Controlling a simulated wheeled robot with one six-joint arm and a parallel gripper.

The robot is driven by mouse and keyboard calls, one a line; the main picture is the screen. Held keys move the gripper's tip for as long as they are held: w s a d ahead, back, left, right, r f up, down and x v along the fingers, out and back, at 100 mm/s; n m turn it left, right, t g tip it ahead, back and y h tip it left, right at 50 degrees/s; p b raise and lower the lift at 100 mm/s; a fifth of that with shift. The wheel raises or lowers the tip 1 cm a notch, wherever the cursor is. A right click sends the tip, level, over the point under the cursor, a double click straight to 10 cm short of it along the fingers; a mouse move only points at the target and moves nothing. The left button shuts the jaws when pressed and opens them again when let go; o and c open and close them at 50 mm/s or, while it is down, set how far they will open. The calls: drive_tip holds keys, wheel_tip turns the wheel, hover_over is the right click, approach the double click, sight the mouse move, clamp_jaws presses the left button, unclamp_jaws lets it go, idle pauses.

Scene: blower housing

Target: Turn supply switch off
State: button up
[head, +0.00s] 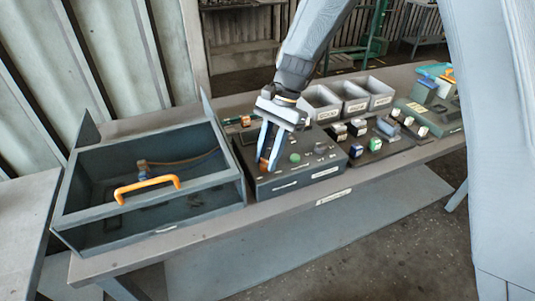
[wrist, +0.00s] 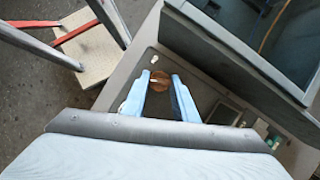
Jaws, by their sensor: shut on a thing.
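The dark control box (head: 298,183) stands on the bench in the middle of the head view. A round orange-brown knob (head: 263,164) sits on its top face at the left; I take it to be the supply switch. My gripper (head: 267,161) points down over it with blue fingers on either side. In the wrist view the knob (wrist: 160,81) shows between the fingertips of my gripper (wrist: 162,78), and the fingers are shut on it. A pale line marks the knob's top. The fingers hide part of the knob, and its label cannot be read.
A green button (head: 294,158) is close to the right of my fingers. The grey open housing (head: 150,216) with an orange handle (head: 147,188) stands to the left. Grey bins (head: 351,106) and small labelled blocks (head: 358,127) are to the right. The bench's front strip is clear.

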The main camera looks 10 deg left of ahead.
drive_tip(key=shift+w+a+n+h, duration=0.1)
drive_tip(key=shift+n+h, duration=0.7)
drive_tip(key=shift+n, duration=1.2)
drive_tip(key=o, duration=1)
drive_tip(key=shift+o, duration=0.2)
drive_tip(key=b+v, duration=0.2)
drive_tip(key=v, duration=0.5)
drive_tip(key=shift+w+r, duration=0.3)
drive_tip(key=shift+r, duration=0.05)
